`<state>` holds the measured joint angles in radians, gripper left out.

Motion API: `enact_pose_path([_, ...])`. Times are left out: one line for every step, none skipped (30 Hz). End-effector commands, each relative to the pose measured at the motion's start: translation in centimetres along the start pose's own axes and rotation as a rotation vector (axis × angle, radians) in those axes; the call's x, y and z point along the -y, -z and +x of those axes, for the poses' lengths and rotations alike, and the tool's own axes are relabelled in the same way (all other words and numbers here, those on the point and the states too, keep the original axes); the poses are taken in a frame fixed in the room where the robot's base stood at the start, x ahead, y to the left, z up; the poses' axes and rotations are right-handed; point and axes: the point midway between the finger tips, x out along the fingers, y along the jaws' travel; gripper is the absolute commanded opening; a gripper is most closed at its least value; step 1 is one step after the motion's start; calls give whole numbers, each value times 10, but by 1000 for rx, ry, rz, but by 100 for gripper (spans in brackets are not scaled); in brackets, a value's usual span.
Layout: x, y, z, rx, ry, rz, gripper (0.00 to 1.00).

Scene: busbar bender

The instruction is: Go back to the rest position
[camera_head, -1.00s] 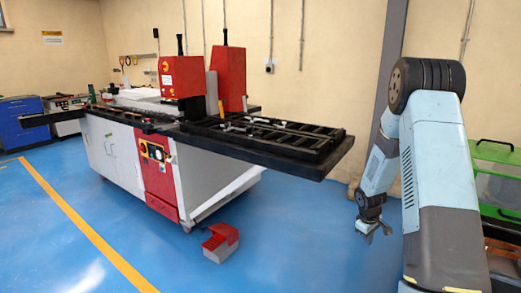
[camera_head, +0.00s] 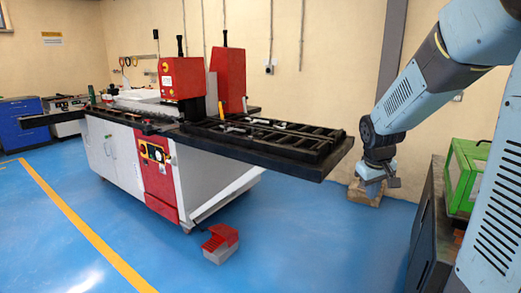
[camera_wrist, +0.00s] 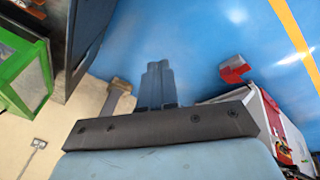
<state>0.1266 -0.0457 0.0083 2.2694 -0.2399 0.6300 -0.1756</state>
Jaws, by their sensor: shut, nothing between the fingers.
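My gripper (camera_head: 376,188) hangs in the air to the right of the busbar bender (camera_head: 225,187), past the end of its black table, apart from it. In the wrist view my gripper (camera_wrist: 157,82) shows its two fingers side by side, shut with nothing between them. The bender has two red upright housings and a white cabinet with a red control panel.
A red and grey foot pedal (camera_head: 221,243) lies on the blue floor before the bender. A green-framed case (camera_head: 463,178) on a dark cabinet stands at the right. A brown block (camera_head: 366,192) sits by the wall behind my gripper.

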Motion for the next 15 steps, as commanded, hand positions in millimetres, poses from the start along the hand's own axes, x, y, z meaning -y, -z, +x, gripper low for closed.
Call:
enact_pose_path([5,-6,-15,-16,1,14,0])
enact_pose_path([7,-10,-23,-23,2,23,0])
enact_pose_path([11,-15,-33,-33,4,36,0])
enact_pose_path([13,-19,-40,-39,7,47,0])
enact_pose_path([16,-23,-47,-45,9,56,0])
enact_pose_path([20,-28,-56,-55,12,67,0])
enact_pose_path([22,-33,-63,-62,15,76,0])
enact_pose_path([25,-37,-69,-69,18,86,0])
enact_pose_path([29,-43,-78,-79,23,98,0])
enact_pose_path([32,-48,-84,-85,26,107,0])
enact_pose_path([35,-53,-90,-92,30,115,0])
enact_pose_path([39,-59,-98,-102,35,127,0])
enact_pose_path([42,-64,-103,-109,39,136,0])
enact_pose_path([45,-69,-108,-116,43,144,0])
enact_pose_path([49,-76,-116,-125,49,156,0])
